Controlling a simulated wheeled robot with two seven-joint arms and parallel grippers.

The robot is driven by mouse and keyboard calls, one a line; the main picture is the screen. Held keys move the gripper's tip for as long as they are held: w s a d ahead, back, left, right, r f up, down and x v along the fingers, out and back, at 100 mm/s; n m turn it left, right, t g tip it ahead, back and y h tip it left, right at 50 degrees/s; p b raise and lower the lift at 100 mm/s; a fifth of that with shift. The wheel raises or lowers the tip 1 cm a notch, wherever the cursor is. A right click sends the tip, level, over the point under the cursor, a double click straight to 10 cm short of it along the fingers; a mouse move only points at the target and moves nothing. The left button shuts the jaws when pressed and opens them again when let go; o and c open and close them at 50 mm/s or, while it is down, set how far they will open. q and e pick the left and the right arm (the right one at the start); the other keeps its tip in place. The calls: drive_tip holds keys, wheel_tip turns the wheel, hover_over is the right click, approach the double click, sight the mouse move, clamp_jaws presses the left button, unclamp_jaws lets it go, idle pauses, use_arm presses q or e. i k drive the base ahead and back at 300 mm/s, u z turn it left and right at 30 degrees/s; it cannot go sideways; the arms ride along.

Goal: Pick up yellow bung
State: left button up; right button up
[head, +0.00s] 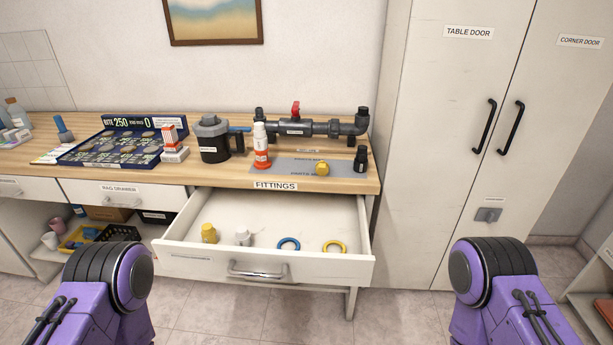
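A small yellow plug-shaped piece (209,233) stands in the open fittings drawer (330,262), at its left side. A second small yellow fitting (322,169) sits on a grey mat (280,166) on the counter above the drawer. I cannot tell from their shapes alone which one is the bung. Purple and black links of both my arms show at the lower left and lower right. Neither gripper is in view.
The drawer also holds a white fitting (243,237), a blue ring (288,244) and a yellow ring (334,247). A tall cupboard (440,150) is at right.

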sight(322, 167)
drive_tip(key=u, duration=0.5)
drive_tip(key=k, duration=1.15)
drive_tip(key=z, duration=0.25)
drive_tip(key=i, duration=0.6)
drive_tip(key=z, duration=0.9)
drive_tip(key=i, duration=0.9)
drive_tip(key=u, duration=0.2)
